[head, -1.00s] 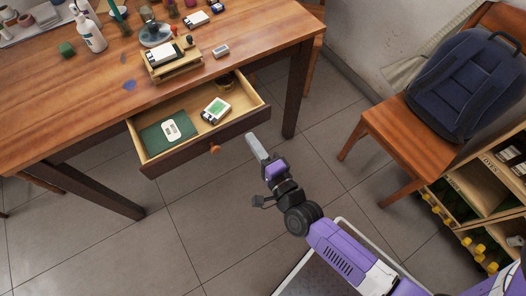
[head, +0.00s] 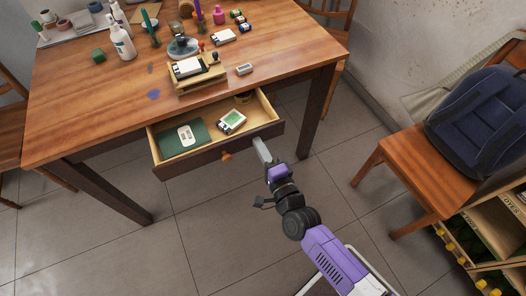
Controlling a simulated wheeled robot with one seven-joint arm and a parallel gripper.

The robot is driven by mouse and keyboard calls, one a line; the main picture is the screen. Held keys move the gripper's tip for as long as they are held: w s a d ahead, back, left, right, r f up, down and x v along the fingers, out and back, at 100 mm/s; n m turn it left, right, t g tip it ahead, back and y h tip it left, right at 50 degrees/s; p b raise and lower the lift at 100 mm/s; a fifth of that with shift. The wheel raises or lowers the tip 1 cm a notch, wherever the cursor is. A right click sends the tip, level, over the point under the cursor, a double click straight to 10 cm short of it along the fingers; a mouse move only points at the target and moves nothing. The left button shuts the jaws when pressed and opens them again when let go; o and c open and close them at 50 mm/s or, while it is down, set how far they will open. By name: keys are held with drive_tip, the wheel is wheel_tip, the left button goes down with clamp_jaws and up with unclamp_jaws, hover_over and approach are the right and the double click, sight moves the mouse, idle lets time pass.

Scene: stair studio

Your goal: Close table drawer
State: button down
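The table drawer (head: 194,166) is pulled out from the front of the wooden table (head: 115,101). It has a dark front and a round orange-brown knob (head: 226,156). Inside lie a dark green book or mat (head: 171,141) with a white card and a small white case with a green top (head: 232,121). My gripper (head: 262,151) is just in front of the drawer front, right of the knob. Its fingers appear as one grey bar, so I cannot tell whether they are open or shut. Whether it touches the drawer front is not clear.
Bottles (head: 122,40), a wooden stand (head: 197,77) and small items stand on the tabletop. A wooden chair (head: 402,178) with a dark blue backpack (head: 489,122) is at the right, beside a shelf (head: 499,216). The tiled floor (head: 205,230) in front is clear.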

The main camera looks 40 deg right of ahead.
sight(247, 124)
drive_tip(key=b+x, duration=0.2)
drive_tip(key=x, duration=1.4)
drive_tip(key=shift+w+d, duration=0.1)
drive_tip(key=shift+w, duration=0.15)
drive_tip(key=shift+w+d+r, duration=0.1)
drive_tip(key=shift+w+r, duration=0.1)
drive_tip(key=shift+w, duration=0.2)
drive_tip(key=shift+s+f, duration=0.2)
drive_tip(key=shift+s, duration=0.25)
drive_tip(key=v, duration=0.7)
drive_tip(key=shift+s+p, duration=0.2)
drive_tip(key=shift+p, duration=0.1)
